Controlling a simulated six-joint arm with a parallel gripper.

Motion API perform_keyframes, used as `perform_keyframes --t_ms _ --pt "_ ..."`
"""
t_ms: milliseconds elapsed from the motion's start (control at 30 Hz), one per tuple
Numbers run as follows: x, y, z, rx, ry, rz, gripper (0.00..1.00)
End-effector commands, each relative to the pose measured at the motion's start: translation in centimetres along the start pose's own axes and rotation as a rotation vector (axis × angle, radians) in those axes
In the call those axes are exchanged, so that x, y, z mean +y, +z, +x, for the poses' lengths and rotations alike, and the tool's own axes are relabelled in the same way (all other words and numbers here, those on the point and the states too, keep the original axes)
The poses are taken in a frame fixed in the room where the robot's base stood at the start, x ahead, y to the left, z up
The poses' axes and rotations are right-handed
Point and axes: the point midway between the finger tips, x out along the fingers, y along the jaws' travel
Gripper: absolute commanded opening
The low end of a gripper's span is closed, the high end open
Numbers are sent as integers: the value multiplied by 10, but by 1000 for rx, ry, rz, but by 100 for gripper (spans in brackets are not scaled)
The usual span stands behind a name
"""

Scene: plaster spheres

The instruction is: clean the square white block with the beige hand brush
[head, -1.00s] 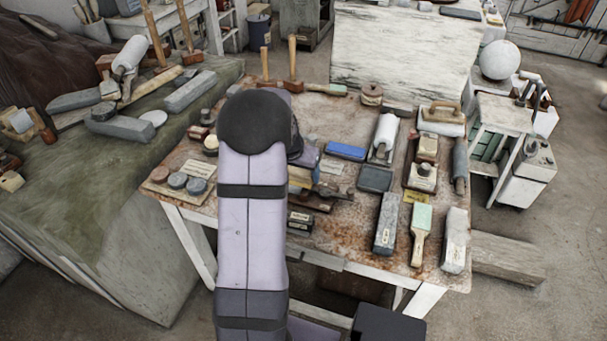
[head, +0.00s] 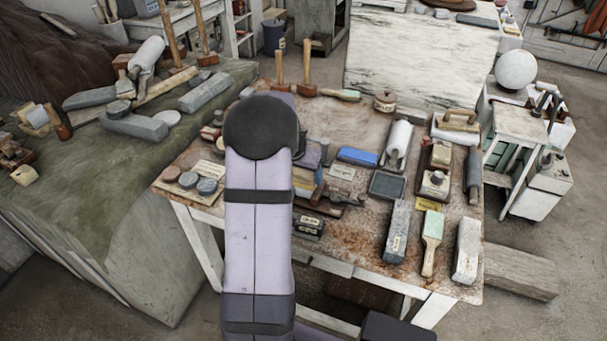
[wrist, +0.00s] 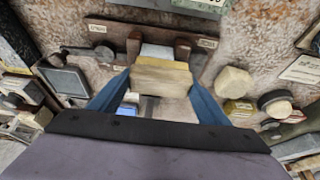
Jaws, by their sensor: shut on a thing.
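In the wrist view, my gripper (wrist: 160,88) has its two blue fingers closed on the sides of a pale beige, yellowish block-like thing, which looks like the beige hand brush (wrist: 162,76). Just beyond it, a whitish block (wrist: 157,51) shows between two dark wooden posts and is partly covered by the brush; it looks like the square white block. I cannot tell whether the brush touches it. In the head view, my arm hides most of my gripper and the white block.
The worktable (head: 350,245) is crowded. To the right lie a blue block (head: 357,156), a white roller (head: 397,143), a grey stone bar (head: 396,232), a green-and-wood brush (head: 432,240) and a white bar (head: 466,250). Round pads (head: 189,180) lie left of my arm.

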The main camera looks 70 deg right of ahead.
Motion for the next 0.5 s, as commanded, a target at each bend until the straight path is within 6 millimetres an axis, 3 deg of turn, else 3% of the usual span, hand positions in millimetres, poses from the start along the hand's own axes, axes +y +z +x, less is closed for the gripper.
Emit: perform_keyframes --t_ms 500 --pt "20 -6 -13 1 0 2 52"
